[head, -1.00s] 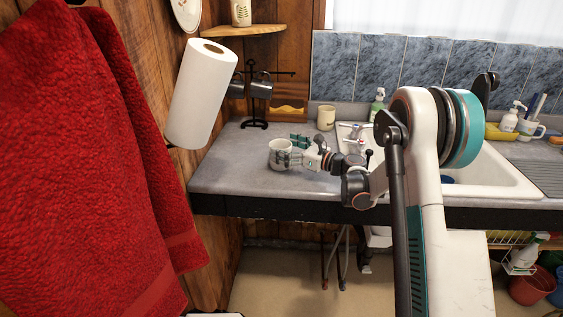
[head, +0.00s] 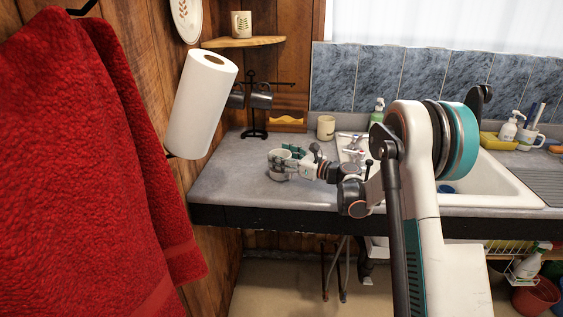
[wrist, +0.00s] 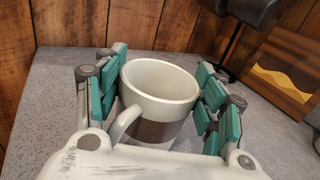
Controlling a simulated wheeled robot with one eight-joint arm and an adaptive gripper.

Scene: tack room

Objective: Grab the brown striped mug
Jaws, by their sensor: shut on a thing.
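The mug (wrist: 158,106) is white with a broad brown-grey band. In the wrist view it stands upright between the green finger pads of my gripper (wrist: 164,100), its handle toward my palm. In the head view the mug (head: 279,172) is on the grey counter near its left part, partly hidden by my fingers. My gripper (head: 287,160) is shut on the mug's sides. I cannot tell whether the mug's base touches the counter.
A black mug stand (head: 252,108) with dark mugs, a cream cup (head: 326,127) and a wooden box (head: 288,115) stand behind. The sink (head: 487,180) is to the right. A paper towel roll (head: 200,104) and red towel (head: 85,160) are at left. Counter (head: 228,172) left of the mug is clear.

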